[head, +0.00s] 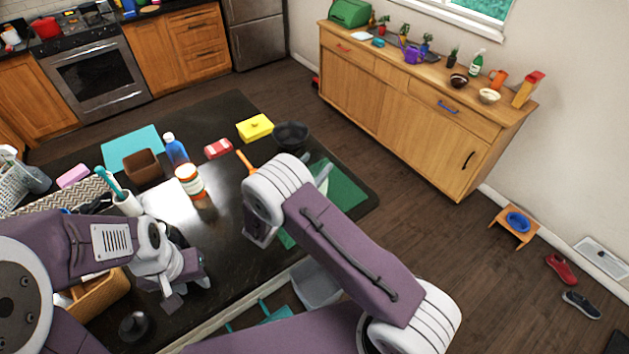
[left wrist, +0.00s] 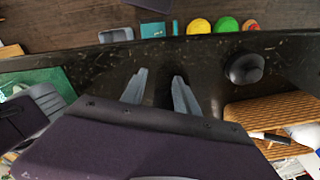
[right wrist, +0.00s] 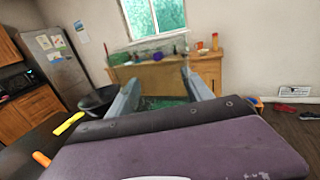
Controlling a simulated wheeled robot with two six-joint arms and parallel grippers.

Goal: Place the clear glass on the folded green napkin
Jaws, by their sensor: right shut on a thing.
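A flat green cloth, which looks like the napkin (head: 346,190), lies at the right end of the dark counter, partly hidden by my right arm. Green also shows between the fingers in the right wrist view (right wrist: 160,103). My right gripper (right wrist: 160,88) is shut on a see-through thing that I take to be the clear glass (right wrist: 158,76); its outline is faint. In the head view my right arm mostly hides this gripper and the glass. I cannot tell whether the glass touches the napkin. My left gripper (left wrist: 158,84) is open and empty over the counter's near edge.
A dark bowl (head: 291,135), a yellow block-like box (head: 255,127) and an orange-handled tool (head: 246,161) lie near the napkin. A jar (head: 189,181) and a blue bottle (head: 175,150) stand further left. A wicker basket (head: 98,293) is beside my left gripper.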

